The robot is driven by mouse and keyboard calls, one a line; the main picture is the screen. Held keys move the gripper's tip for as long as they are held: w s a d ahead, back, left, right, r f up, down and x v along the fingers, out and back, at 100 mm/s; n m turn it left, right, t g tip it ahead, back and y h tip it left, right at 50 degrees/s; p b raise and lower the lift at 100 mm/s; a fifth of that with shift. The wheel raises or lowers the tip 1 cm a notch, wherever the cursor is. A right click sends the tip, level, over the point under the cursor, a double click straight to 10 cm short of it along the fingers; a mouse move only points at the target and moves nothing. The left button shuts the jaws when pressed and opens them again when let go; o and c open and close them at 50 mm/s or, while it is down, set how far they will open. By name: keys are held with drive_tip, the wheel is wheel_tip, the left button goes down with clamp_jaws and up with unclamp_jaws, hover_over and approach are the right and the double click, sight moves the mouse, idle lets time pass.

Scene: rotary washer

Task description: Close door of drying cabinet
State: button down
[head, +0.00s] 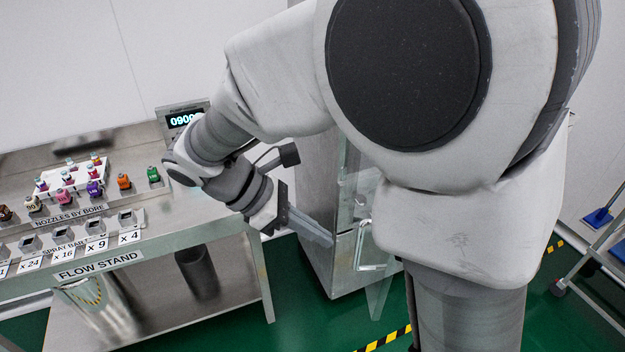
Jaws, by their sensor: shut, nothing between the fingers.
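The drying cabinet (316,195) is a tall metal unit in the middle of the head view, behind my arm. Its clear door (379,294) appears to stand open, with its lower corner hanging out past the cabinet front. A bright metal handle (361,250) shows beside it. My arm hides much of the door and the cabinet's upper part, so the opening angle is unclear. My gripper (329,239) is shut and empty. Its fingers point right and down, in front of the cabinet's side and left of the handle. I cannot tell whether they touch the cabinet.
A metal flow stand (190,248) with coloured nozzles, labelled slots and a display (182,118) stands at left. A dark cylinder (197,272) is on its lower shelf. A trolley (590,262) with blue items stands at right. Yellow-black tape (390,339) marks the green floor.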

drive_tip(key=d+f, duration=0.5)
drive_tip(key=d, duration=0.4)
drive_tip(key=shift+s+d, duration=0.15)
drive_tip(key=shift+d, duration=0.1)
